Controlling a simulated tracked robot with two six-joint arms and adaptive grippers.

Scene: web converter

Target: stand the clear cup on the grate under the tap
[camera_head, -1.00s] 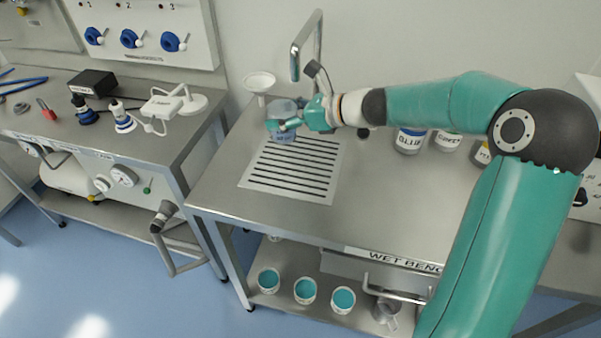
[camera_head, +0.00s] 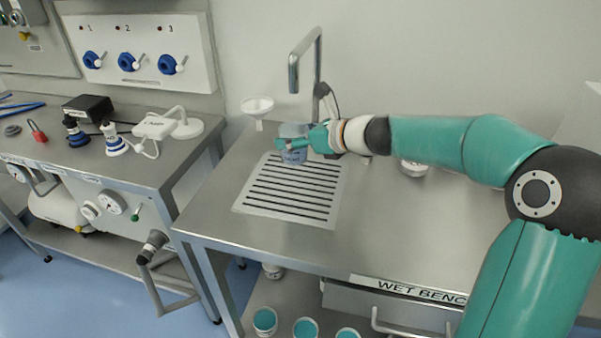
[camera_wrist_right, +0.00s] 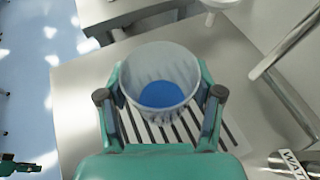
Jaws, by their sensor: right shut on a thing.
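The clear cup (camera_head: 293,143) is at the back part of the slotted grate (camera_head: 285,205), below the tap (camera_head: 304,62). My right gripper (camera_head: 296,145) is shut around the cup from the right side. In the right wrist view the cup (camera_wrist_right: 160,80) is between the two fingers of my right gripper (camera_wrist_right: 161,98), upright, with blue at its bottom. The grate's slots (camera_wrist_right: 232,128) show behind and beside it. I cannot tell whether the cup's base touches the grate.
A white funnel (camera_head: 257,106) stands left of the tap. Cups of teal liquid (camera_head: 265,320) stand on the lower shelf. Another bench (camera_head: 150,165) with instruments stands at the left, across a gap.

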